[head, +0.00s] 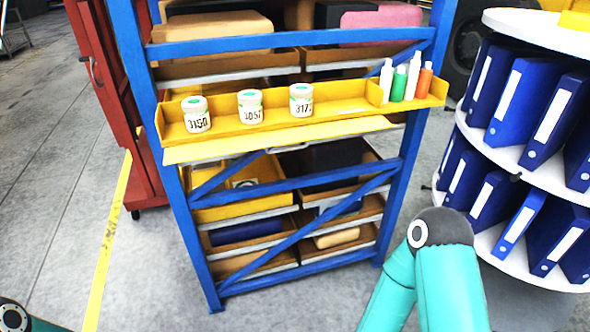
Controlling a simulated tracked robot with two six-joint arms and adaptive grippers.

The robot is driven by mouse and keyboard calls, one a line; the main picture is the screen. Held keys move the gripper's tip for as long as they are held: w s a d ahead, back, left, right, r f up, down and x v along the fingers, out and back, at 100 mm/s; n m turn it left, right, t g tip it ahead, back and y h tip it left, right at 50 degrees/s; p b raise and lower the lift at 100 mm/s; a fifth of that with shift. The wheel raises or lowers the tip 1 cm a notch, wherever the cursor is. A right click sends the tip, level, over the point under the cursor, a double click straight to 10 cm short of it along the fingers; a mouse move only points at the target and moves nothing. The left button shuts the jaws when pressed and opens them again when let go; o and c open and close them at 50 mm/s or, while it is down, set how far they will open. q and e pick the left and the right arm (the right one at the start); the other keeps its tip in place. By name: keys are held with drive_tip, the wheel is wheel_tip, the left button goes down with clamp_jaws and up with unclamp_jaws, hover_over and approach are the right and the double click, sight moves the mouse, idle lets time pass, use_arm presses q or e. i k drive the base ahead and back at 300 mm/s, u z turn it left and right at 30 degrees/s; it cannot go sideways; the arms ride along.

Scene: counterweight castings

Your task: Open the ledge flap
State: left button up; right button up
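A yellow ledge (335,108) runs across the front of a blue rack. Along its lower front is a long pale yellow panel (230,149), which looks like the flap, with a thin grey bar that may be a handle (288,148) under its lower edge. I cannot tell for sure whether the panel is open or shut. Three lidded jars marked 3150 (196,115), 3057 (250,107) and 3173 (301,101) stand on the ledge. Several small bottles (399,82) stand at its right end. Neither gripper is in view; only parts of my arms show at the bottom.
The blue rack (390,215) holds several bins below and above the ledge. A red cabinet (105,100) stands close on the left. A round white shelf unit (545,170) with blue binders stands on the right. The grey floor (60,190) in front is clear, with a yellow line.

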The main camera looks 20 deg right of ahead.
sight(193, 152)
drive_tip(key=k, duration=1.05)
drive_tip(key=z, duration=1.15)
drive_tip(key=i, duration=1.4)
drive_tip(key=u, duration=1.3)
drive_tip(key=i, duration=0.95)
drive_tip(key=z, duration=0.1)
